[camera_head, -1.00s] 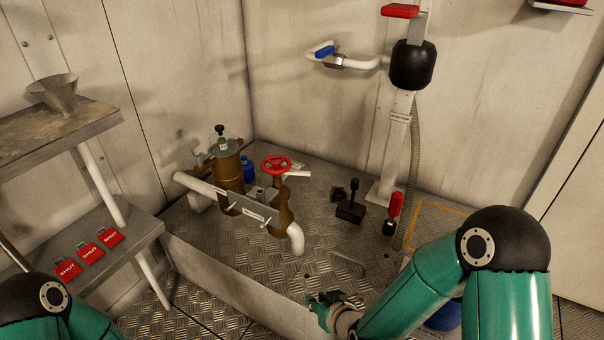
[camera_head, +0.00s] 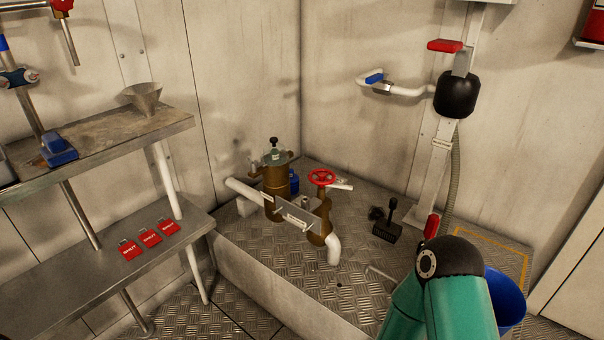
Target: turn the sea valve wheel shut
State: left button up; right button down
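The sea valve wheel (camera_head: 321,178) is a small red handwheel on top of a brown valve body (camera_head: 318,222) in the middle of the view. The valve sits in a pipe run with a white elbow (camera_head: 334,249) and a brown strainer pot (camera_head: 276,184) to its left. My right arm, green with a black joint, comes in at the bottom right, well short of the wheel. Its gripper is hidden or out of the picture. My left gripper is not in view. Nothing touches the wheel.
A metal shelf (camera_head: 75,262) on the left carries several red SHUT tags (camera_head: 150,238). A funnel (camera_head: 144,97) stands on the upper shelf. A blue bucket (camera_head: 508,297) is at the right. A raised checker-plate platform edge (camera_head: 285,295) runs below the pipework.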

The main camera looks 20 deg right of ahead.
aim_at(322, 177)
jog(key=z, duration=1.2)
jog(key=i, duration=0.1)
jog(key=u, duration=1.85)
jog(key=k, duration=0.7)
jog(key=z, duration=0.3)
jog(key=i, duration=1)
jog(key=z, duration=0.05)
